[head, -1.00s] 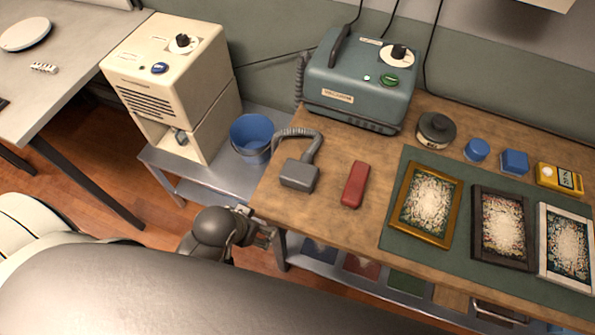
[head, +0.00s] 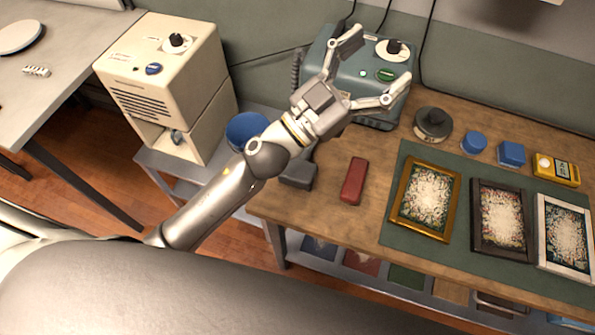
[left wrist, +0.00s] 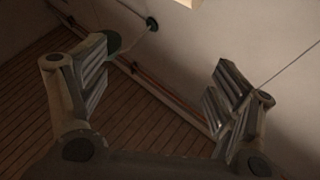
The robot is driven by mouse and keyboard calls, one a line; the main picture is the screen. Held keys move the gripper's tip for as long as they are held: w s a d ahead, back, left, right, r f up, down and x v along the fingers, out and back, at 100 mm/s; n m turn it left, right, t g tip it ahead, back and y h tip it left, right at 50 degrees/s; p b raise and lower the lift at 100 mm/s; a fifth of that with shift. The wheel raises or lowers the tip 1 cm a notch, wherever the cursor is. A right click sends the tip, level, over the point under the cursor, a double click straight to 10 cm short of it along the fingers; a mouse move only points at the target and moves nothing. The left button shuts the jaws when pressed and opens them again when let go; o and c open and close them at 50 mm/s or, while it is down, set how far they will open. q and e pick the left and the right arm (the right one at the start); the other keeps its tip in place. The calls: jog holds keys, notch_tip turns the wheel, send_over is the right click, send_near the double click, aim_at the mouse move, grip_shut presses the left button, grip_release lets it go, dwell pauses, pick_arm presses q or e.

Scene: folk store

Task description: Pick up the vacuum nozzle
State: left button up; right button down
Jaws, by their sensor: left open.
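The vacuum nozzle (head: 299,175) is a dark grey block on the near left part of the wooden workbench (head: 335,215). My left arm and gripper cover much of it and most of its hose. My left gripper (head: 374,66) is open and empty, raised above the bench. In the head view its fingers spread in front of the teal vacuum machine (head: 350,98). The left wrist view shows the same open fingers (left wrist: 160,75) with nothing between them. My right gripper is not in view.
A red block (head: 354,181) lies right of the nozzle. Three framed pictures, including a gold one (head: 425,199), lie on a green mat (head: 400,238). A round grey tin (head: 433,124) and blue containers stand behind. A blue bucket (head: 243,130) and cream machine (head: 165,85) are left.

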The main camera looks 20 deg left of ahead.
pick_arm(q)
jog(key=s+d+m+g+h, duration=0.5)
jog(key=d+m+g, duration=0.2)
jog(key=m+g, duration=0.25)
jog(key=n+g+y, duration=0.1)
jog(key=g+y, duration=0.7)
jog(key=y, duration=1.2)
send_over(297, 169)
jog(key=f, duration=2.3)
jog(key=shift+s+d+f, duration=0.15)
jog(key=shift+d+f, duration=0.05)
jog(key=shift+f, duration=0.1)
notch_tip(297, 169, down, 5)
jog(key=shift+r+p, duration=0.2)
jog(key=shift+p, duration=0.15)
jog(key=f+p, duration=0.1)
jog(key=f, duration=0.3)
jog(key=shift+a+f+p, duration=0.2)
jog(key=shift+f+p, duration=0.15)
jog(key=shift+w+f, duration=0.2)
jog(key=shift+f, duration=0.35)
jog(key=c, duration=1.3)
jog(key=shift+o, duration=0.2)
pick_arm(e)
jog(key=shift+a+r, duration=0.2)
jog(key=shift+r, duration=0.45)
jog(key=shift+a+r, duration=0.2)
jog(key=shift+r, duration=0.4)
